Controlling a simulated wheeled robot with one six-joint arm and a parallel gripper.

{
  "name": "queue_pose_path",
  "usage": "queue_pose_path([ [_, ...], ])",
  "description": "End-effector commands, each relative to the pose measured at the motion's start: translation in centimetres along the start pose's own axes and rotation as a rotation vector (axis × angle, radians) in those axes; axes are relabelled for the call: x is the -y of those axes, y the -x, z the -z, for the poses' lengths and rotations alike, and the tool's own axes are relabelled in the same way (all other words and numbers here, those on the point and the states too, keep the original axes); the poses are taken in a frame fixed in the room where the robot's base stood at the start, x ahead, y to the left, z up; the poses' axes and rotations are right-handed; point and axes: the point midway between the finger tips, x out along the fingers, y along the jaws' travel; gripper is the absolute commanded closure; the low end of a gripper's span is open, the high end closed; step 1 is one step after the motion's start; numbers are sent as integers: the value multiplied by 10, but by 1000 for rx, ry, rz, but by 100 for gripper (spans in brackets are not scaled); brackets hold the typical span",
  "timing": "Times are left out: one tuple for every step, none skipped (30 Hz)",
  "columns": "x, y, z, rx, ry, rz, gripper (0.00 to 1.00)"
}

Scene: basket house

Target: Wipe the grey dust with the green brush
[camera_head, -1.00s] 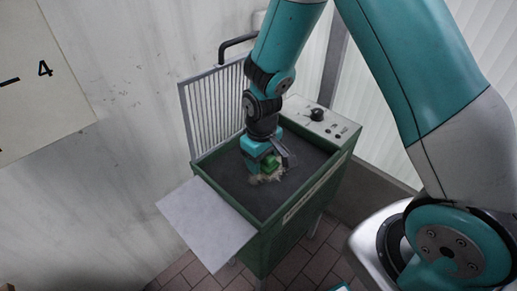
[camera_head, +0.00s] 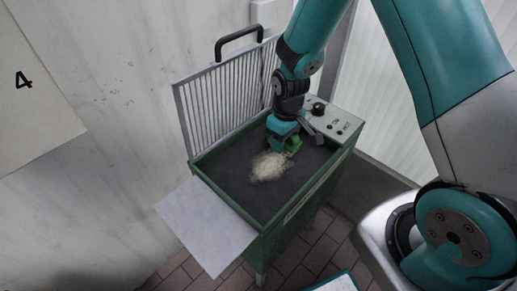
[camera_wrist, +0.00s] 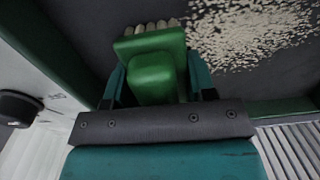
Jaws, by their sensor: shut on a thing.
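My gripper (camera_head: 287,142) is shut on the green brush (camera_head: 293,145) over the dark bed of a green machine. In the wrist view the brush (camera_wrist: 152,68) sits between my fingers, with a row of pale bristles along its far edge. The dust (camera_head: 268,166) is a pale, greyish-cream speckled patch near the middle of the bed. The brush is just beyond and to the right of the patch in the head view. In the wrist view the dust (camera_wrist: 250,32) lies right of the bristles. I cannot tell whether the bristles touch the bed.
The green machine (camera_head: 303,205) has a raised rim around its bed. A slatted panel (camera_head: 226,100) stands at the back left, and a control panel with a black knob (camera_head: 318,108) is at the back right. A pale flap (camera_head: 206,224) juts out at the front left.

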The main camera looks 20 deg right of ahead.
Motion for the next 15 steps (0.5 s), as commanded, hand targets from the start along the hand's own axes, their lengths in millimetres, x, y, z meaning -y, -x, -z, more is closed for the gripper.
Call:
queue_pose_path([
  [-3,0,0,0,1,0,75],
  [-4,-1,-1,1,3,0,75],
  [-3,8,0,-1,5,0,75],
  [-3,13,0,-3,5,-1,75],
  [-2,22,1,-4,5,-2,75],
  [-2,31,1,-6,5,-2,75],
  [-2,33,0,-3,5,-1,75],
  [-2,35,0,-2,6,-1,75],
  [-2,38,0,-1,6,-1,75],
  [-1,41,0,-1,6,0,75],
  [-1,44,0,-1,6,0,75],
  [-1,47,0,-1,7,0,75],
  [-1,50,0,-1,7,0,75],
  [-1,53,1,-1,7,-1,75],
  [-1,57,1,-1,7,-1,75],
])
